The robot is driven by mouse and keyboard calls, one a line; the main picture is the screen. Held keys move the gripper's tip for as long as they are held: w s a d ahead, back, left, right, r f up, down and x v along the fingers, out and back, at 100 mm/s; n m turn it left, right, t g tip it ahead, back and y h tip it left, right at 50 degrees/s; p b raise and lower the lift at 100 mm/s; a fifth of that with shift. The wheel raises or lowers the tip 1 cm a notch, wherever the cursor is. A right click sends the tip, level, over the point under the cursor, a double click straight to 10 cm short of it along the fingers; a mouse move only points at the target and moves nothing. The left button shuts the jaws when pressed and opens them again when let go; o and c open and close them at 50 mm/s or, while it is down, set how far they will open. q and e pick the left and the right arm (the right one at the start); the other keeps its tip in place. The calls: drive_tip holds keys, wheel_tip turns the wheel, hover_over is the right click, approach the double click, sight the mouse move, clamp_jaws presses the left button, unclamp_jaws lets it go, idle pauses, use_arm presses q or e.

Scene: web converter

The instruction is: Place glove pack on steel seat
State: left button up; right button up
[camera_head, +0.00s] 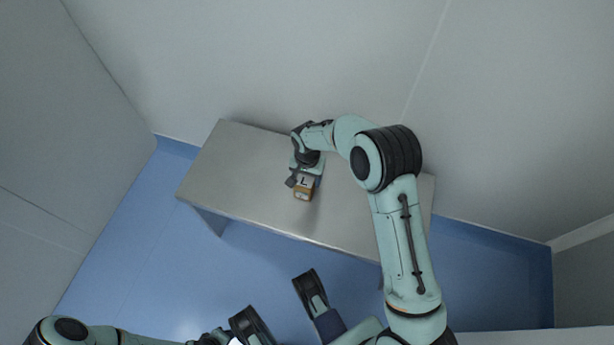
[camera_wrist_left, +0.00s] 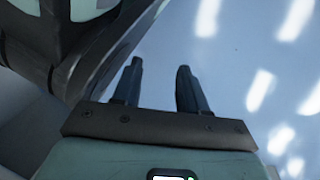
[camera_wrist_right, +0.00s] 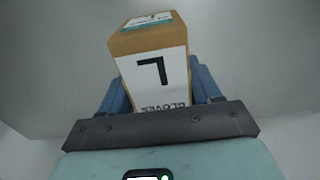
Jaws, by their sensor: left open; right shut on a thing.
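The glove pack (camera_head: 304,189) is a small brown and white box with a large "L". My right gripper (camera_head: 300,180) is shut on it, over the steel seat. In the right wrist view the pack (camera_wrist_right: 155,75) sits between the two blue fingers, and its printed face reads "GLOVES". The steel seat (camera_head: 240,160) is a flat grey metal bench against the wall. I cannot tell whether the pack touches its top. My left gripper (camera_wrist_left: 157,85) is open and empty, away from the seat, with its fingers apart over the blue floor.
Pale walls (camera_head: 250,60) stand behind and beside the seat. The blue floor (camera_head: 130,270) is clear in front and to the left. The seat top is bare on both sides of the pack, partly covered by my right arm at the right.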

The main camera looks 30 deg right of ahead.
drive_tip(key=shift+f, duration=0.1)
drive_tip(key=o, duration=1.1)
use_arm(q)
drive_tip(key=shift+s+f, duration=0.1)
drive_tip(key=shift+s, duration=0.05)
drive_tip(key=w+r+t+p, duration=0.2)
drive_tip(key=w+r+p, duration=0.1)
drive_tip(key=w+r, duration=0.3)
drive_tip(key=shift+w+d, duration=0.25)
drive_tip(key=shift+d, duration=0.2)
use_arm(e)
wheel_tip(320, 180, up, 12)
drive_tip(key=shift+r, duration=0.15)
use_arm(q)
drive_tip(key=shift+s+f, duration=0.1)
